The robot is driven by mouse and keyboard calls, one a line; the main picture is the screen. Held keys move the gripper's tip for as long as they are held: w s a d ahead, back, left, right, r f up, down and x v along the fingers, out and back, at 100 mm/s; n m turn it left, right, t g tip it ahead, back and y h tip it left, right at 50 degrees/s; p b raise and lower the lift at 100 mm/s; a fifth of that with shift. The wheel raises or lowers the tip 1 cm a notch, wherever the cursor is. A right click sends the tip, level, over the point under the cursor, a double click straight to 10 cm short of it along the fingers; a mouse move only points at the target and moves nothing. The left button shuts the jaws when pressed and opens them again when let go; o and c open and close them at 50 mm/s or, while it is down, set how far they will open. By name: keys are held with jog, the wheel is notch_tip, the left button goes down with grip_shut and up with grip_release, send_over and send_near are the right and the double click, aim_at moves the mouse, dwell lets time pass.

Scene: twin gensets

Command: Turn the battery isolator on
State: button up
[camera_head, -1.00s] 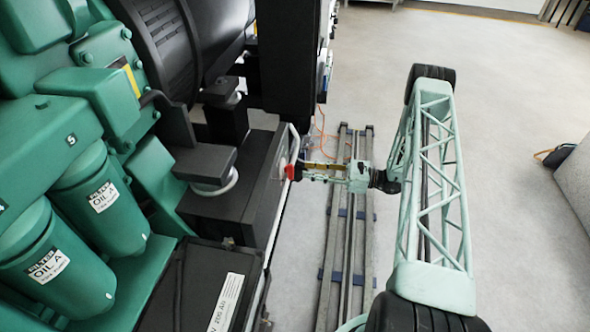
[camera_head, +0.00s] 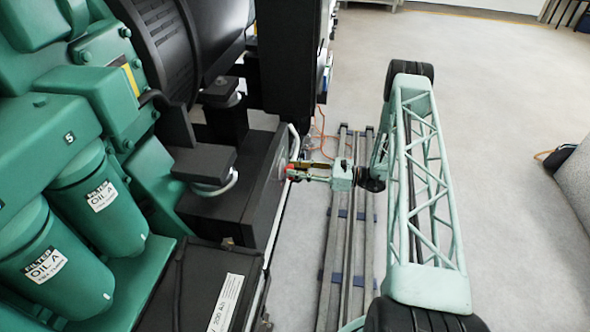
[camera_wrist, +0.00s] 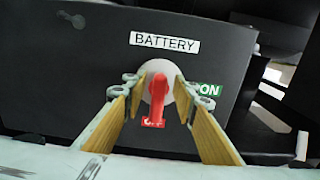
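The battery isolator's red handle (camera_wrist: 158,96) sits on a pale round base below the BATTERY label (camera_wrist: 165,42). The handle points down, over a red label that seems to read OFF. A green ON label (camera_wrist: 207,89) is to its right. My gripper (camera_wrist: 156,86) is open, with one wood-coloured finger pad on each side of the handle and gaps between pads and handle. In the head view, my gripper (camera_head: 304,171) reaches the dark panel from the right. There the red handle (camera_head: 291,171) is partly hidden by the fingers.
The green genset with oil filters (camera_head: 118,210) fills the left. A black battery box (camera_head: 190,285) stands in front of the panel. A pale rail or pipe (camera_head: 281,190) runs along the panel's edge.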

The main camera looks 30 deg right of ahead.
jog(key=c, duration=0.8)
jog(key=shift+c, duration=0.2)
jog(key=shift+n, duration=0.5)
jog(key=shift+s+a+f+n+b, duration=0.2)
jog(key=shift+n+b, duration=1)
jog(key=shift+n, duration=1.65)
jog(key=shift+s+a+f+n+b, duration=0.2)
jog(key=shift+n+b, duration=1.05)
jog(key=shift+n, duration=1.55)
jog(key=shift+s+f+n+b, duration=0.1)
jog(key=shift+f+n+b, duration=0.15)
jog(key=shift+n+b, duration=1.8)
jog(key=shift+n+p, duration=0.85)
jog(key=shift+n, duration=0.05)
